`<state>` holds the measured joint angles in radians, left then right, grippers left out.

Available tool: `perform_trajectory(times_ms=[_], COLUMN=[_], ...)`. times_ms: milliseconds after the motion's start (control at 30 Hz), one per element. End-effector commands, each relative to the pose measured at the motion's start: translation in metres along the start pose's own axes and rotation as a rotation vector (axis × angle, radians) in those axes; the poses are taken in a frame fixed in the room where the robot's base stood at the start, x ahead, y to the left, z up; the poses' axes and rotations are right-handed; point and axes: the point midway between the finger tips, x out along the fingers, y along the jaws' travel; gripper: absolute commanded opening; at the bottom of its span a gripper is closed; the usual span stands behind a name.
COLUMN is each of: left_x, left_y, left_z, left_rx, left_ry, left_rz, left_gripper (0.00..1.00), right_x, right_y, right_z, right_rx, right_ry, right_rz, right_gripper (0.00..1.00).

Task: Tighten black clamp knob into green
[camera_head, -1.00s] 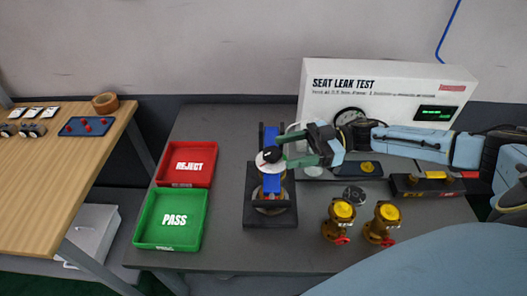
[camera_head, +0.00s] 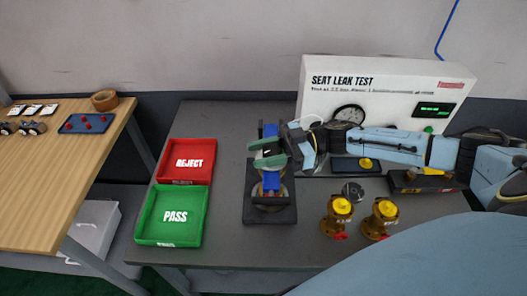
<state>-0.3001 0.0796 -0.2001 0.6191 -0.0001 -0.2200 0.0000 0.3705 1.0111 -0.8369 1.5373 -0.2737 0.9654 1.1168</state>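The blue clamp (camera_head: 271,182) stands on a dark base plate (camera_head: 270,215) in the middle of the table, around a valve. My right gripper (camera_head: 267,155), with green fingers, reaches in from the right over the top of the clamp. Its fingers are at the black clamp knob and hide most of it, along with the pale dial around the knob. I cannot tell whether the fingers grip the knob or only flank it. The green zone cannot be made out. My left gripper is not in view.
A red REJECT tray (camera_head: 187,147) and a green PASS tray (camera_head: 152,232) lie left of the clamp. Two brass valves with yellow tops (camera_head: 341,207) (camera_head: 385,208) stand to the right. The white SEAT LEAK TEST panel (camera_head: 420,75) is behind my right arm.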

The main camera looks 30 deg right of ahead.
Motion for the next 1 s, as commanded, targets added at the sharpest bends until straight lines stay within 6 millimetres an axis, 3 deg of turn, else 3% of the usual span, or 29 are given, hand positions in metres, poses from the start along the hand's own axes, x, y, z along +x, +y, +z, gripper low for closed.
perform_trajectory(times_ms=[33, 100, 467, 1000], left_x=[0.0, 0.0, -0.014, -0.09], left_y=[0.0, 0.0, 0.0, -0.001], left_z=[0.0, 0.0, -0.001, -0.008], left_rx=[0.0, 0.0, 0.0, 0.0], left_ry=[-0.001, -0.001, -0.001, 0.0], left_rz=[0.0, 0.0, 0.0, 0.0], left_gripper=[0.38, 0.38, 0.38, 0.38], right_x=[0.0, 0.0, -0.001, -0.002], right_y=[0.0, 0.0, 0.0, 0.007], right_z=[0.0, 0.0, -0.002, -0.005], right_rx=[0.0, 0.0, 0.003, 0.01], right_ry=[0.0, 0.0, -0.001, 0.001], right_rz=[0.0, 0.0, 0.059, 0.503], right_gripper=[0.25, 0.16, 0.16, 0.16])
